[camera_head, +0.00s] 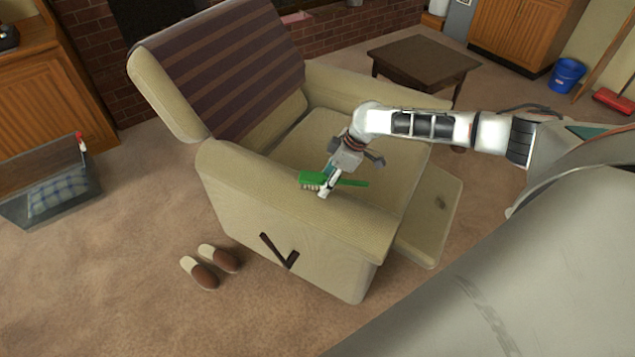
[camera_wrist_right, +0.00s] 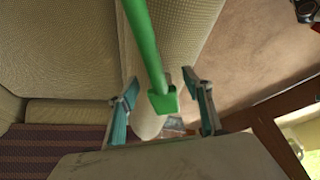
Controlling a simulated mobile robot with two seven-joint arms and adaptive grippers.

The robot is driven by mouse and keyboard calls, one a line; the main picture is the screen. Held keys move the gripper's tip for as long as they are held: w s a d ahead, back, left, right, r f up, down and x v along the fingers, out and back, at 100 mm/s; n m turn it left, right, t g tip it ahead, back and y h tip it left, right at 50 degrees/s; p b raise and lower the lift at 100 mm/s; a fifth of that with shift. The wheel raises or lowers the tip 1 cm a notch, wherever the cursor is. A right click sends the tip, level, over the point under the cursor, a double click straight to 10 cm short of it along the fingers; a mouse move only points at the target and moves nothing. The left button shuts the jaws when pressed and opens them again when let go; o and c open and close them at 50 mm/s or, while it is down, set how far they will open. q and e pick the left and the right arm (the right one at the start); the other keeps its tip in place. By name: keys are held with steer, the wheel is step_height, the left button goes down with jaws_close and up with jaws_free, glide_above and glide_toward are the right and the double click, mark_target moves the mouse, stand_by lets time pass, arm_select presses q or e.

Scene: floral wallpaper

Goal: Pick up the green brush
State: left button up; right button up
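The green brush (camera_head: 348,182) is at the near armrest of the beige armchair (camera_head: 300,255), its bristled head to the left and its handle pointing right. My right gripper (camera_head: 326,185) reaches down over the armrest at the brush and hides part of its middle. In the right wrist view the brush (camera_wrist_right: 147,45) shows between the two spread fingers of my right gripper (camera_wrist_right: 160,90), with gaps on both sides. Whether the brush touches the armrest cannot be told. My left gripper is not in view.
A glass-sided box with a checked cushion (camera_head: 57,193) stands at left. A dark low table (camera_head: 424,60) and a blue bucket (camera_head: 566,75) are behind. Carpet at lower left is clear.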

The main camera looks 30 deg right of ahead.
mark_target(327, 177)
steer(key=c, duration=1.2)
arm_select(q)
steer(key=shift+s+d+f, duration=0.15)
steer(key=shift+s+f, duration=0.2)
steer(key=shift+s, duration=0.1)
arm_select(e)
jaws_close()
steer(key=shift+r, duration=0.1)
arm_select(q)
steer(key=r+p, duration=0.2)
steer(key=p, duration=0.1)
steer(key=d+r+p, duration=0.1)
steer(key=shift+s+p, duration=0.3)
steer(key=shift+p, duration=0.05)
arm_select(e)
step_height(327, 177, up, 20)
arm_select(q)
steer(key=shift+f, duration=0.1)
